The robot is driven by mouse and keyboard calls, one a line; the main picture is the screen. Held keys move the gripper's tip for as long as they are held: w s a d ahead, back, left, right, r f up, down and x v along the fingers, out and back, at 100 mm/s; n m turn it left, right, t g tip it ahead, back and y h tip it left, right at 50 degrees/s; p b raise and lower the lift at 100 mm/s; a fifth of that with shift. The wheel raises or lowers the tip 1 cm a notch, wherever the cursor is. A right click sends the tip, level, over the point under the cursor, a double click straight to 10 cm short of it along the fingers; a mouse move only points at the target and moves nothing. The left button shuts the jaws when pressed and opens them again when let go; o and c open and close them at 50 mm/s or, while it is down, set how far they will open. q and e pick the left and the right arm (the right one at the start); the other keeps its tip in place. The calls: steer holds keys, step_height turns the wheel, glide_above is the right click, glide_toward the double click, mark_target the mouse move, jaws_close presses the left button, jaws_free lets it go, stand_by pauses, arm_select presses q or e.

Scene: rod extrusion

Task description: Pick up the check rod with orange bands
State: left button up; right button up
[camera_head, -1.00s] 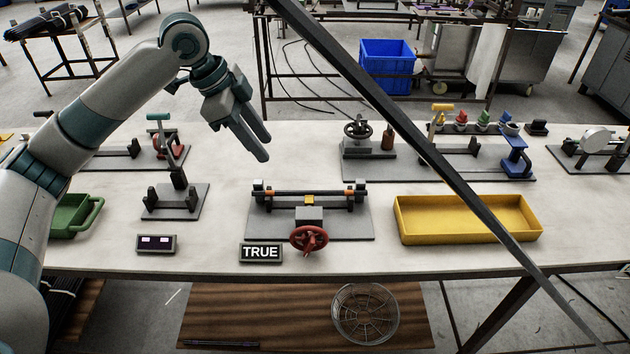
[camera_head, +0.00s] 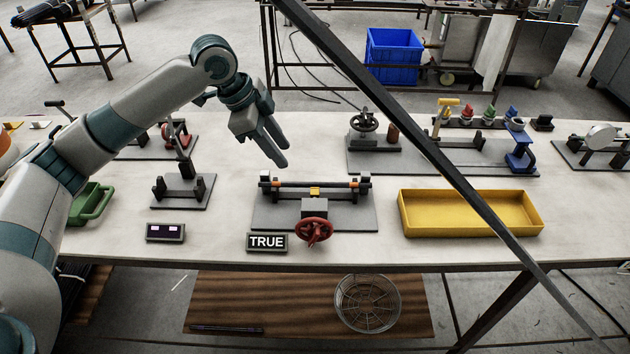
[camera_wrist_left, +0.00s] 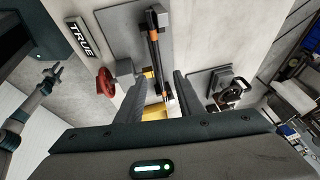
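The check rod with orange bands (camera_head: 335,184) is a thin dark rod lying level across the two uprights of a grey fixture (camera_head: 270,215) at the middle of the table. In the left wrist view the rod (camera_wrist_left: 155,50) runs from the top toward the space between my fingers. My left gripper (camera_head: 284,158) is open and empty, above and behind the rod's left part in the head view. Its two fingers (camera_wrist_left: 160,82) stand apart in the wrist view. An arm, likely my right, shows at the wrist view's left edge; its small gripper (camera_wrist_left: 48,74) is unclear.
The fixture has a red handwheel (camera_head: 314,232) and a yellow block (camera_head: 315,191). A TRUE sign (camera_head: 267,242) is at its front left. A yellow tray (camera_head: 470,226) lies to the right, a small stand (camera_head: 182,190) to the left. A dark diagonal bar (camera_head: 400,125) crosses the view.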

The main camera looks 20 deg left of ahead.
mark_target(304, 183)
arm_select(q)
steer(key=shift+p+x, duration=0.7)
steer(key=shift+x, duration=2.15)
steer(key=p+x, duration=0.2)
steer(key=x, duration=0.2)
steer(key=shift+s+d+f+p, duration=0.1)
steer(key=shift+s+d+p, duration=0.1)
steer(key=shift+p, duration=0.15)
steer(key=shift+w+d+f, duration=0.1)
steer(key=shift+w+f, duration=0.05)
steer(key=shift+f, duration=0.3)
jaws_close()
